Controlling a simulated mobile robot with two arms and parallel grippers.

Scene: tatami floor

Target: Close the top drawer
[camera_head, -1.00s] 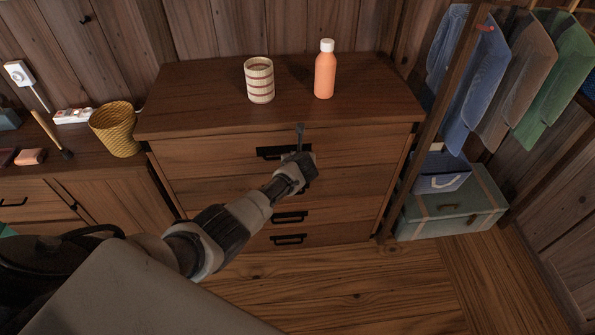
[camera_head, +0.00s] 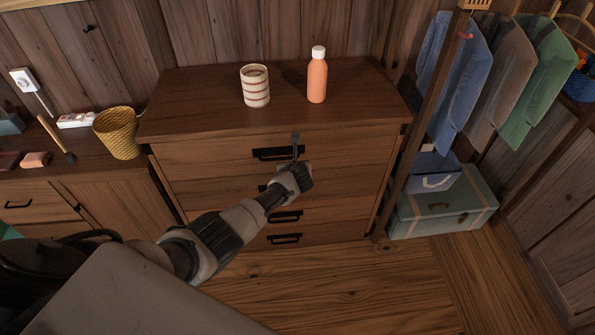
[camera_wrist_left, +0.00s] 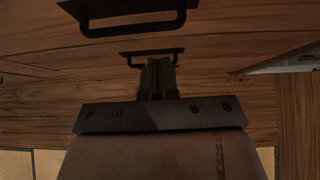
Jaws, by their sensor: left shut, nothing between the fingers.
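The brown wooden dresser (camera_head: 170,117) stands ahead with several stacked drawers. Its top drawer (camera_head: 205,156) has a black bar handle (camera_head: 266,154) and looks flush or nearly flush with the dresser; a small gap cannot be ruled out. My left gripper (camera_head: 295,138) is shut and empty, pointing at the drawer front beside the right end of the top handle. I cannot tell whether it touches the wood. In the left wrist view its closed fingers (camera_wrist_left: 158,75) are centred, with a black handle (camera_wrist_left: 135,25) beyond them. The right gripper is not in view.
A striped cup (camera_head: 255,88) and an orange bottle (camera_head: 317,78) stand on the dresser top. A low cabinet with a yellow woven basket (camera_head: 117,133) is on the left. A clothes rack post (camera_head: 428,110) and a green chest (camera_head: 440,213) are on the right.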

